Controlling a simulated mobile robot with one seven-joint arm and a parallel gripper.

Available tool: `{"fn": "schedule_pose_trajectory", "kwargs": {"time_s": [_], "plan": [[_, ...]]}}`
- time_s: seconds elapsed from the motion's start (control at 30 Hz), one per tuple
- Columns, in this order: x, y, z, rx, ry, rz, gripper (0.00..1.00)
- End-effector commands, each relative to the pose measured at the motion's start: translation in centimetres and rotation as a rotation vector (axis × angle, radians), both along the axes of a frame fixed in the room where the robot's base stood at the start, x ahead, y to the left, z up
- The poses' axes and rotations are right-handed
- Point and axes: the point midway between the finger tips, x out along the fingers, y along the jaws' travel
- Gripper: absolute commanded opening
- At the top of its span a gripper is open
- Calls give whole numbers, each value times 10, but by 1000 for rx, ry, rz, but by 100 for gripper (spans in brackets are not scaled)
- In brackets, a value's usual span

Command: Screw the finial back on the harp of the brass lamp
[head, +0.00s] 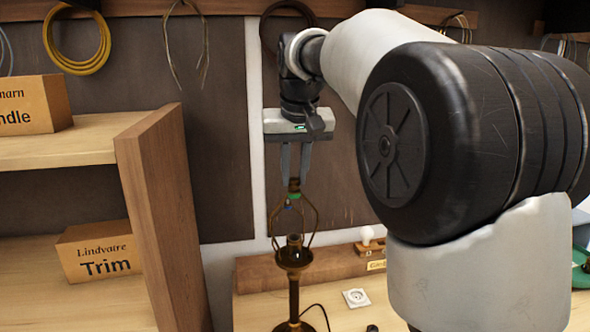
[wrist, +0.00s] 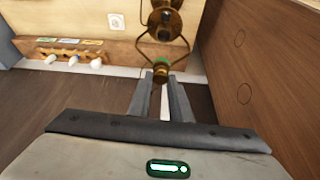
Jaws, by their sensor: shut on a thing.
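The brass lamp (head: 293,258) stands upright on the bench, with a bare socket and a wire harp (head: 273,218) rising around it. My gripper (head: 294,180) points straight down above the top of the harp. Its fingers are shut on the small brass-coloured finial (head: 294,187), which is partly hidden by them. A small green patch shows just under the fingertips, at the harp's top. In the wrist view, the finial (wrist: 161,77) sits between my fingertips, in line with the harp (wrist: 143,45). I cannot tell whether the finial's thread is engaged.
A wooden shelf unit (head: 160,215) with labelled boxes stands close on the left. Behind the lamp is a wooden bulb rack (head: 330,262). A white socket plate (head: 356,297) lies on the bench to the right. A dark cord runs from the lamp's base.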

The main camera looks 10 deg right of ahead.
Motion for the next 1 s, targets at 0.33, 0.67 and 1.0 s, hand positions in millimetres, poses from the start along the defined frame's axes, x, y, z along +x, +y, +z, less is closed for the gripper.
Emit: {"fn": "schedule_pose_trajectory", "kwargs": {"time_s": [0.33, 0.67, 1.0], "plan": [[0, 0, 0, 2, -1, -49, 0], [1, 1, 0, 1, -2, -285, 0], [1, 2, 0, 1, -1, -526, 0]]}}
